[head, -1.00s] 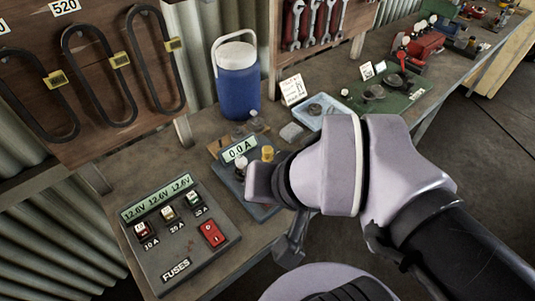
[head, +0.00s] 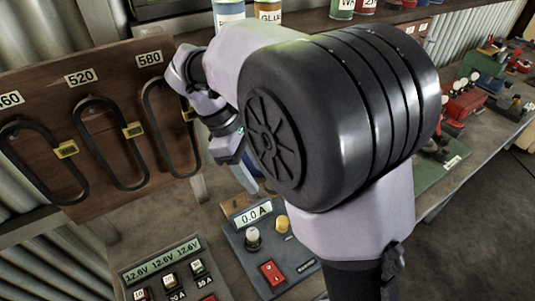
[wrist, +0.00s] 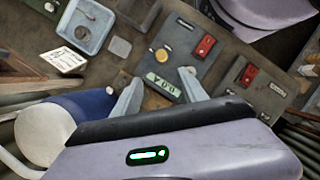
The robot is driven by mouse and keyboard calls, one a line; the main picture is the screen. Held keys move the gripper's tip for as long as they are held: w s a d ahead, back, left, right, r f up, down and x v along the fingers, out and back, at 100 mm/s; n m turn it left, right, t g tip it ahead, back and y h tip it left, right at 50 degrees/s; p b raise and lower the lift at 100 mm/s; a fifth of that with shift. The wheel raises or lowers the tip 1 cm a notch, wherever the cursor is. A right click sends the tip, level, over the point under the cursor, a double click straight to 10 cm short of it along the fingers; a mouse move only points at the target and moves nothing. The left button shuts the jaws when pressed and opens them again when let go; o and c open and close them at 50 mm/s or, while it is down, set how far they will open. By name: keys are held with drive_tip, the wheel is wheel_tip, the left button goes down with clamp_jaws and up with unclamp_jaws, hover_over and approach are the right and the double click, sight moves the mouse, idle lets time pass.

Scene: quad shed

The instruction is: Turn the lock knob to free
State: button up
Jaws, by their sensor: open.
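A grey meter box (head: 244,263) with a 0.0 A display stands on the bench. It has a pale round knob (head: 253,238), a yellow knob (head: 281,223) and a red switch (head: 271,273). No readable label tells me which is the lock knob. The wrist view shows the box upside down, with the yellow knob (wrist: 161,55) and the red switch (wrist: 204,45). The pale knob seems hidden behind a finger there. My gripper (wrist: 160,77) is open and empty, its fingers apart above the box and not touching it. In the head view its fingertips are partly hidden.
A fuse panel (head: 165,253) stands left of the meter box. A belt board (head: 95,130) hangs behind. A blue jug (wrist: 85,112) is close to my gripper. A blue tray (wrist: 85,22) lies on the bench. A shelf with cans (head: 342,8) runs above.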

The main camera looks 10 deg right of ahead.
sight(282, 220)
drive_tip(key=b+x, duration=0.3)
drive_tip(key=x, duration=0.2)
drive_tip(key=b+x, duration=0.3)
drive_tip(key=x, duration=0.3)
drive_tip(key=b+x, duration=0.3)
drive_tip(key=x, duration=0.3)
drive_tip(key=shift+s+f, duration=0.2)
drive_tip(key=shift+s, duration=0.1)
clamp_jaws()
